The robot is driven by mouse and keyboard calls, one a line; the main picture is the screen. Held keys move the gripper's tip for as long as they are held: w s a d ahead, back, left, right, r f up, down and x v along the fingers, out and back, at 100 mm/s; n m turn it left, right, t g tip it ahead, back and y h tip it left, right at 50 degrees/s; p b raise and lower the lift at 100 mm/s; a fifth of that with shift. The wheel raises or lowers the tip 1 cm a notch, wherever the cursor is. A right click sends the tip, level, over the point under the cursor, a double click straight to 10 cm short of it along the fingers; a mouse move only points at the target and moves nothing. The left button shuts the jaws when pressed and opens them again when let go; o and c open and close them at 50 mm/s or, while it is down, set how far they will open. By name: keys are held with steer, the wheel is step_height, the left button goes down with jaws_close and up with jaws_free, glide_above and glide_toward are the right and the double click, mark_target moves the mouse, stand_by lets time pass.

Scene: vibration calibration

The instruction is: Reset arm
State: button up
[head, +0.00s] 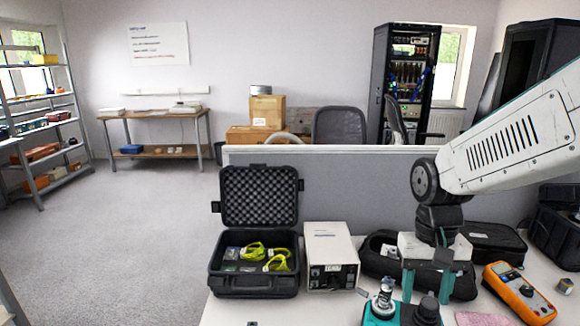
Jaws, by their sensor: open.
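My arm comes in from the right edge and bends down at a dark joint. My gripper (427,287) points down over the table, with two teal fingers spread apart and nothing seen between them. Just below the fingertips, at the bottom edge, stand a teal-based device with a silver top (382,298) and a dark cylinder (427,311). Whether the fingers touch these is not clear. Part of the black bag behind is hidden by the gripper.
The table (270,312) holds an open black case (253,288) with yellow-green items, a white instrument box (330,256) and an orange multimeter (518,292). A black bag (377,262) lies behind my gripper. A grey partition (330,190) stands at the back.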

steer(key=s+r+n+t, duration=0.1)
steer(key=s+r, duration=0.3)
steer(key=s, duration=0.3)
steer(key=s+d+r+t, duration=0.1)
steer(key=s+r, duration=0.3)
steer(key=s, duration=0.4)
steer(key=shift+d+n+t, duration=0.3)
steer(key=shift+n+t, duration=0.1)
steer(key=shift+t, duration=0.1)
stand_by(1.2)
